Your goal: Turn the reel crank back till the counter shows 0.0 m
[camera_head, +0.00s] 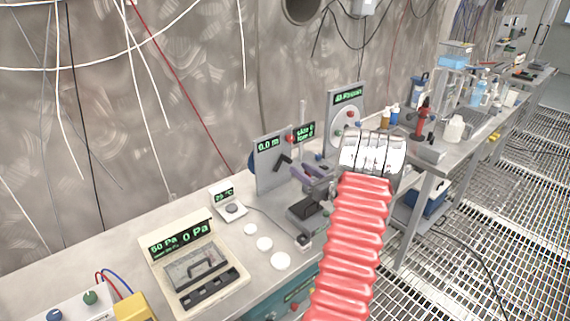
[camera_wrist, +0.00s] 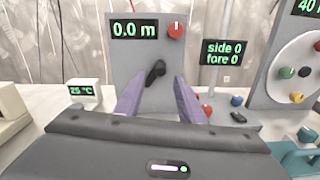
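The reel's grey panel (camera_head: 272,175) stands upright on the bench, and its green counter (camera_head: 268,144) reads 0.0 m. The counter (camera_wrist: 134,29) reads the same in the wrist view. The black crank (camera_wrist: 155,72) is on the panel's front below the counter; it also shows in the head view (camera_head: 283,161). My gripper (camera_wrist: 158,88) has two purple fingers, spread apart on either side of the crank's lower end in the wrist view. They appear empty and clear of the crank. A red knob (camera_wrist: 176,30) sits right of the counter.
A display reading "side 0 fore 0" (camera_wrist: 226,52) stands right of the panel. Beyond it is a panel with a white dial (camera_wrist: 297,70). A small 25 °C display (camera_wrist: 84,91) is on the left. A pressure case (camera_head: 195,268) and white discs (camera_head: 265,244) lie on the near bench.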

